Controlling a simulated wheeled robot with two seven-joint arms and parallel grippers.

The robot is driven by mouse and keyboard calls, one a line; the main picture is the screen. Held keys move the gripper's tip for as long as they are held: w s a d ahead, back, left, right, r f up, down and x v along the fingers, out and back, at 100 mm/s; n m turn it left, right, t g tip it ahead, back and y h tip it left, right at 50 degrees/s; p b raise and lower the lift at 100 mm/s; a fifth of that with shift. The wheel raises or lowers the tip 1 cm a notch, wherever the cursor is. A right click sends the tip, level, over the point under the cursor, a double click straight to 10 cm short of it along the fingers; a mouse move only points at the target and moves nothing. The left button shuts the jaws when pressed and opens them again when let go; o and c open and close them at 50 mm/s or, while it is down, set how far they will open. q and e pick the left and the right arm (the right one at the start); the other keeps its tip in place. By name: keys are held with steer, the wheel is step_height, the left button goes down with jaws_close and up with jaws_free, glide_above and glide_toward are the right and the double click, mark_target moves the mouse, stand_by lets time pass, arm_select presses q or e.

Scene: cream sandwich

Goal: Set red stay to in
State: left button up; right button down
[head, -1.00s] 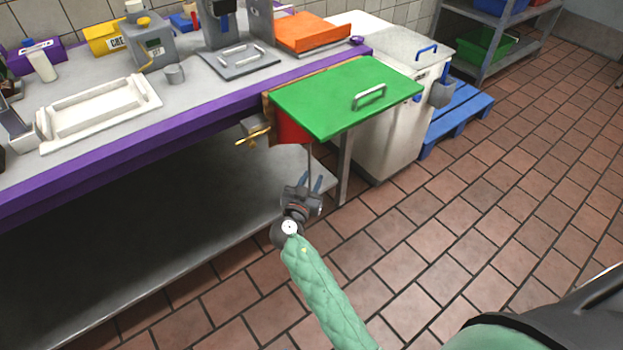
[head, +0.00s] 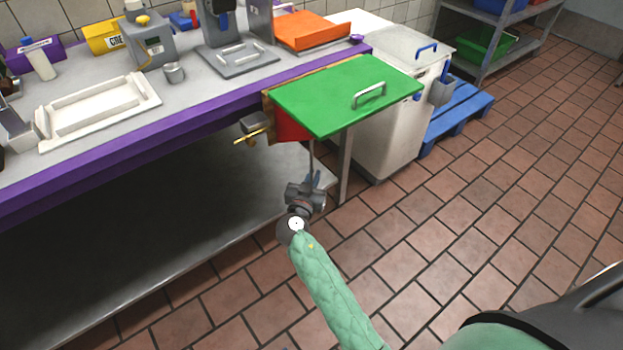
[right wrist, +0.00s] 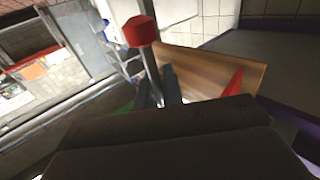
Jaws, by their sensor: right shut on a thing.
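A red panel, which looks like the red stay (head: 291,126), shows under the green flap (head: 335,97) at the end of the purple-edged counter. The flap lies about level. A thin metal rod (head: 311,157) hangs below it. My right gripper (head: 312,182) is below the flap, shut on the rod. In the right wrist view the rod (right wrist: 152,66) passes between the fingers (right wrist: 158,88) and ends in a red knob (right wrist: 139,31). A red pointed piece (right wrist: 233,83) shows right of the fingers. How rod and stay join is hidden. My left gripper is out of view.
A brass lever (head: 251,136) sits under the counter edge (head: 190,118), left of the red panel. A table leg (head: 345,165) stands just right of the gripper. A pale bin (head: 398,115) stands behind the flap. The tiled floor in front is clear.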

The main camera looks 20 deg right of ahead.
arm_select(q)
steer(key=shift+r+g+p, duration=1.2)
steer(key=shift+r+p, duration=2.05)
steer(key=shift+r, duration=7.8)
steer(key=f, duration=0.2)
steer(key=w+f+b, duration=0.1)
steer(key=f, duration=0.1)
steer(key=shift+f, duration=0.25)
arm_select(e)
steer(key=w+d+n+g+y, duration=0.1)
steer(key=w+d+n+y, duration=0.2)
steer(key=w+n+y, duration=0.5)
steer(key=w+d+n+g+y, duration=0.1)
steer(key=w+d+n+y, duration=0.2)
steer(key=w+n+y, duration=0.5)
steer(key=w+y, duration=0.3)
steer(key=y, duration=0.4)
steer(key=shift+g, duration=0.4)
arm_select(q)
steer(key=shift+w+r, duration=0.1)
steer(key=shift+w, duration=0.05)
arm_select(e)
steer(key=shift+w, duration=0.1)
